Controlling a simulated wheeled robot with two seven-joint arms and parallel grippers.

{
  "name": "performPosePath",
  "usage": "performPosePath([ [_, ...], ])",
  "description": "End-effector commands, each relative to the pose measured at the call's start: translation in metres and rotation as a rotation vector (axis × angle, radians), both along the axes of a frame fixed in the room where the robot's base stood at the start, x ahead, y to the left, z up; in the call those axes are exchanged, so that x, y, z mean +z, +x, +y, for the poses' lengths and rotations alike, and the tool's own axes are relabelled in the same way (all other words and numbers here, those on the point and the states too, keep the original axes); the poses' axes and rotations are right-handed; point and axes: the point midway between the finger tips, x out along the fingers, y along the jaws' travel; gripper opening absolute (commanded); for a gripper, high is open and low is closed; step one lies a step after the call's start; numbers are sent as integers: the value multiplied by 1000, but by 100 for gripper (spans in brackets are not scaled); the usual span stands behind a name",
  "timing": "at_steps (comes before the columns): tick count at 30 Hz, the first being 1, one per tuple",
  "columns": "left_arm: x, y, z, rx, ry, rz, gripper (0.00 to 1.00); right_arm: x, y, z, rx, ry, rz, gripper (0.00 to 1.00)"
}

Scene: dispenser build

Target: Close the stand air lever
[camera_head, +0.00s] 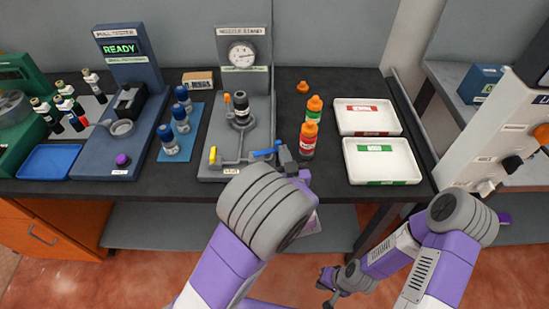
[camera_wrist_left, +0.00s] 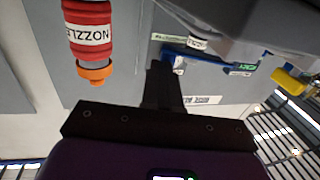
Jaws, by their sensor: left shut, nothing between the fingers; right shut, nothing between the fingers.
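The nozzle stand (camera_head: 240,80) is grey, with a round gauge, a bottle on its post and two levers at its front edge. The blue lever (camera_head: 266,152) points right, roughly level, and it also shows in the left wrist view (camera_wrist_left: 187,56). The yellow lever (camera_head: 213,155) stands upright at the left corner; it shows in the left wrist view (camera_wrist_left: 292,80). Labels are too small to tell which is the air lever. My left gripper (camera_head: 287,158) is shut and empty, its tips close by the blue lever's free end; contact is unclear. My right gripper (camera_head: 328,282) is shut, low before the table.
A red bottle (camera_head: 308,140) with an orange cap stands just right of my left gripper; a green one (camera_head: 314,108) is behind it. Two white trays (camera_head: 383,181) lie further right. Blue-capped vials (camera_head: 168,139) stand left of the stand.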

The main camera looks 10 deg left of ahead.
Motion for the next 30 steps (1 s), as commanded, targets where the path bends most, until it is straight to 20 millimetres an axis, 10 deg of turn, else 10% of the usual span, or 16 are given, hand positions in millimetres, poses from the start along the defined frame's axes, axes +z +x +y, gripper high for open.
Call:
performPosePath([
  [16, 0, -7, -13, -6, 2, 1, 0, 2, 0, -1, -2, -1, 1, 0],
  [30, 1, -79, -79, -10, 3, 1, 0, 17, 0, -1, -2, -1, 1, 0],
])
